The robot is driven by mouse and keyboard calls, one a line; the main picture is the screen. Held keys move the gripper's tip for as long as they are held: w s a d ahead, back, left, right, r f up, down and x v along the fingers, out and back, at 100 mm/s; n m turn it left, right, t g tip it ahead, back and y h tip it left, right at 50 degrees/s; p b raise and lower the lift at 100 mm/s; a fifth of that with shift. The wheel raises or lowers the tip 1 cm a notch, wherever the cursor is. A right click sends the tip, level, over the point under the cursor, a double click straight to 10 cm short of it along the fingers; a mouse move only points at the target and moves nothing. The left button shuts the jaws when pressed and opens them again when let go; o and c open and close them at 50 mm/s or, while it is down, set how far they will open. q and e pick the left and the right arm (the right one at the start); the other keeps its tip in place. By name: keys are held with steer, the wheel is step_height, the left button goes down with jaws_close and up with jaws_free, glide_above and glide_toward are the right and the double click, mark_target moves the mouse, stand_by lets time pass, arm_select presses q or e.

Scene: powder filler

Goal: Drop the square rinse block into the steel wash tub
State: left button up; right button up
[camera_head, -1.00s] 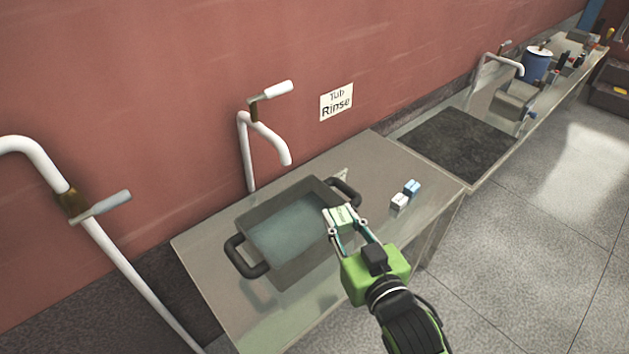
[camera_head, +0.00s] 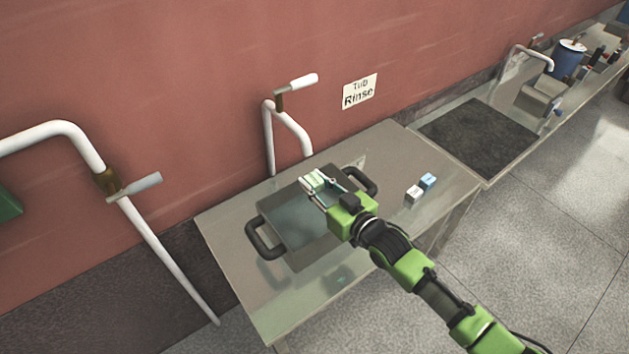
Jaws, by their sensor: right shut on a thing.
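The steel wash tub (camera_head: 311,250), a grey square basin with dark handles and bluish water in it, stands on the metal table. My right gripper (camera_head: 316,183) is shut on a pale green-white square block (camera_head: 312,179). The gripper and block are over the tub's far right part in the picture; how high above the water they are I cannot tell. The gripper and arm hide part of the tub. My left gripper is not in view.
A white block (camera_head: 414,194) and a blue block (camera_head: 428,181) sit on the table (camera_head: 232,228) right of the tub. A dark mat (camera_head: 478,138) lies farther right.

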step_height(320, 180, down, 4)
steer(key=b, duration=0.3)
steer(key=shift+f, duration=0.15)
steer(key=o, duration=1.2)
steer(key=v, duration=1.2)
